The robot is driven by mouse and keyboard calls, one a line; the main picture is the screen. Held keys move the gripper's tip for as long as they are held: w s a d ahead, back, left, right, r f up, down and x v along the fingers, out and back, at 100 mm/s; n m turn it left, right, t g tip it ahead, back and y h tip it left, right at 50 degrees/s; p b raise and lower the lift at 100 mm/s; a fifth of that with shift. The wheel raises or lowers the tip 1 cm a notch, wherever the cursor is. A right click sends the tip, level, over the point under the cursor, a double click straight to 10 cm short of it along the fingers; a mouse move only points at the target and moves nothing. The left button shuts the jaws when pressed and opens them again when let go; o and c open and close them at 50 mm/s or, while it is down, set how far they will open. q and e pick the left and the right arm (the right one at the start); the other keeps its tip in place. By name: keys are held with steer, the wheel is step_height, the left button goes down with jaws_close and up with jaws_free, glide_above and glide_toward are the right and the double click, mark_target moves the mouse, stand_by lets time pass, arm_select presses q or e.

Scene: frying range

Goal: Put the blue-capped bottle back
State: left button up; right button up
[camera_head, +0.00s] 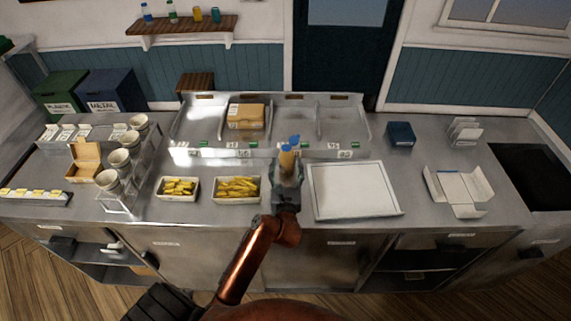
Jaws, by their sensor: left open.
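A bottle with a yellow body (287,160) and a blue cap (294,141) is upright in front of the low compartment rack (345,154), near the middle of the counter. My left gripper (287,172) is open at the bottle, with its fingers around or just in front of the lower body, which they partly hide. I cannot tell whether the fingers touch it or what its base rests on. My right gripper is not in view.
A white tray (400,212) lies just right of the gripper. Two boxes of yellow fries, one of them here (237,200), stand to the left. A cardboard box (246,117) sits in the rack. A wall shelf (185,27) holds several small bottles. Bare counter (420,158) shows at right.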

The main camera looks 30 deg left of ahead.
arm_select(q)
steer(key=v, duration=1.1)
steer(key=shift+s, duration=0.1)
steer(key=shift+a, duration=0.1)
stand_by(0.6)
